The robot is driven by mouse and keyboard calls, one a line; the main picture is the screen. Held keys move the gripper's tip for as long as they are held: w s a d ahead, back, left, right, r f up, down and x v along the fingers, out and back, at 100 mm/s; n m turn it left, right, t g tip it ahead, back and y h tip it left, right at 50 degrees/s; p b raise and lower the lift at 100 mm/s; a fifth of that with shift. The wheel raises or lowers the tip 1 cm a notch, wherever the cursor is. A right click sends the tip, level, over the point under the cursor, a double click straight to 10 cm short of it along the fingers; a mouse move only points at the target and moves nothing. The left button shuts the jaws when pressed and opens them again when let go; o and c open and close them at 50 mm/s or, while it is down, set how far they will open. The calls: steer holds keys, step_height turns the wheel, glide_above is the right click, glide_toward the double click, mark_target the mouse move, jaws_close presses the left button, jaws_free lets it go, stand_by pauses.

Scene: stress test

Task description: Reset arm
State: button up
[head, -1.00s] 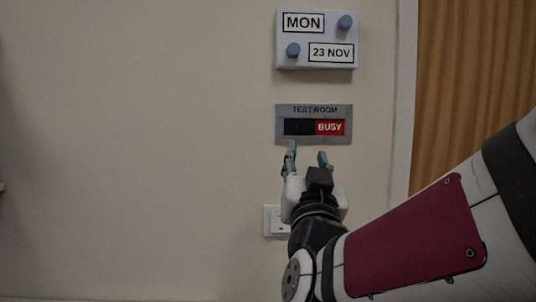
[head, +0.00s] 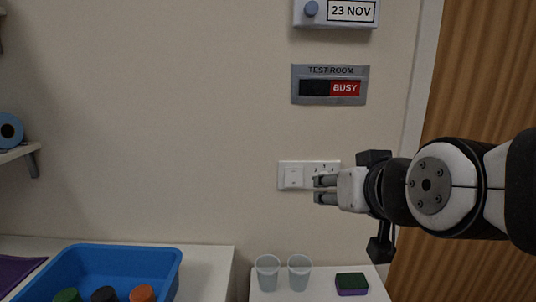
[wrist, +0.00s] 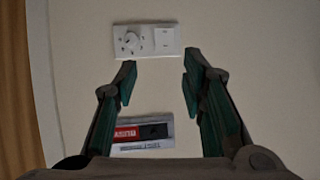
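My gripper (head: 316,189) is at the right of the head view, with its fingers pointing left in front of the wall socket and switch plate (head: 291,177). In the wrist view, my gripper (wrist: 158,83) has its two green-lined fingers apart with nothing between them. The white switch plate (wrist: 147,41) is beyond the fingertips there. The grey test room sign (head: 329,85) hangs above the gripper in the head view, its slider showing red BUSY. The sign also shows in the wrist view (wrist: 143,133), between the fingers and upside down.
A grey calendar panel (head: 337,25) is at the top. Below stand a blue tray (head: 150,262) with several round coloured items, two clear cups (head: 267,273) (head: 299,273) and a green and purple sponge (head: 351,284). A shelf (head: 20,152) with a blue roll is at left. A wooden door (head: 475,90) is at right.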

steer(key=s+d+f+g+p, duration=0.1)
steer(key=s+d+g, duration=0.1)
steer(key=s, duration=0.4)
steer(key=s+d+f+g+h+p, duration=0.1)
steer(key=s+d+f+g, duration=0.1)
steer(key=s, duration=0.5)
steer(key=s+d+f+g+h+p, duration=0.1)
steer(key=s+d+g, duration=0.2)
steer(key=s, duration=0.4)
steer(key=shift+s+d+f+m+g, duration=0.25)
steer(key=shift+d+f+m+g, duration=0.15)
steer(key=shift+g, duration=0.1)
steer(key=shift+r, duration=0.1)
steer(key=shift+c, duration=0.6)
